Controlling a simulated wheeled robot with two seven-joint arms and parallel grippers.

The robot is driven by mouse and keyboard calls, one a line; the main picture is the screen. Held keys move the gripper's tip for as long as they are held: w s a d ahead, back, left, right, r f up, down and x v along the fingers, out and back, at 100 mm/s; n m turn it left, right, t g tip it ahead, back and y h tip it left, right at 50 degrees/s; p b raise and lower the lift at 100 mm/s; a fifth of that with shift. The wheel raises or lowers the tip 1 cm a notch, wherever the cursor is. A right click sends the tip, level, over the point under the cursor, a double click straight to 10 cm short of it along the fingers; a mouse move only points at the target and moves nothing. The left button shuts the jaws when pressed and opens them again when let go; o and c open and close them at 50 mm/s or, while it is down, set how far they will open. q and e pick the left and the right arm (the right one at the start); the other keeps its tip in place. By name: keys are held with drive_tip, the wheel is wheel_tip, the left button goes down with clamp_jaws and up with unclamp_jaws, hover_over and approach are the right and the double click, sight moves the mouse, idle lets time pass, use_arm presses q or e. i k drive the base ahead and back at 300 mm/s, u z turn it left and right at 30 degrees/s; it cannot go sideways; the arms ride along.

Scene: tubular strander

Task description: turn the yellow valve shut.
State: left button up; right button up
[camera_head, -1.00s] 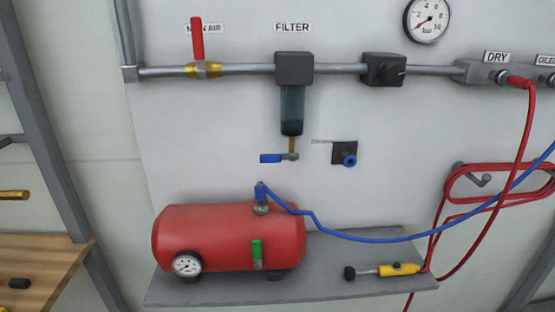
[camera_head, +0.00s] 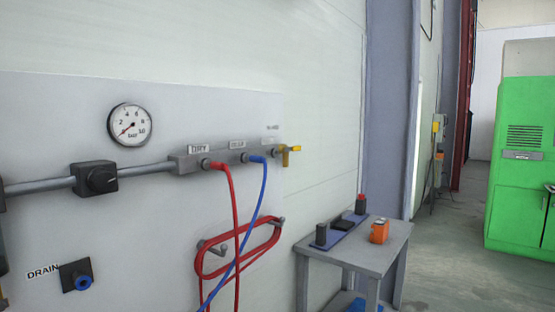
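A small yellow valve (camera_head: 287,155) sits at the right end of the grey manifold block (camera_head: 228,153) on the wall panel. Its handle appears to point right, with a yellow part hanging below. It is small in the picture, so its exact position is hard to tell. Neither of my grippers is in view.
A red hose (camera_head: 234,215) and a blue hose (camera_head: 261,200) hang from the manifold. A pressure gauge (camera_head: 130,124) and black regulator (camera_head: 95,178) are at left. A grey table (camera_head: 375,250) stands right of the panel, carrying an orange device (camera_head: 380,231). Green cabinet (camera_head: 518,175) far right.

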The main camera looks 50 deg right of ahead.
sight(295, 148)
drive_tip(key=k, duration=1.2)
drive_tip(key=z, duration=1.05)
drive_tip(key=i, duration=1.15)
drive_tip(key=z, duration=0.8)
drive_tip(key=k, duration=0.45)
drive_tip(key=z, duration=0.5)
drive_tip(key=i, duration=1.5)
drive_tip(key=u, duration=0.8)
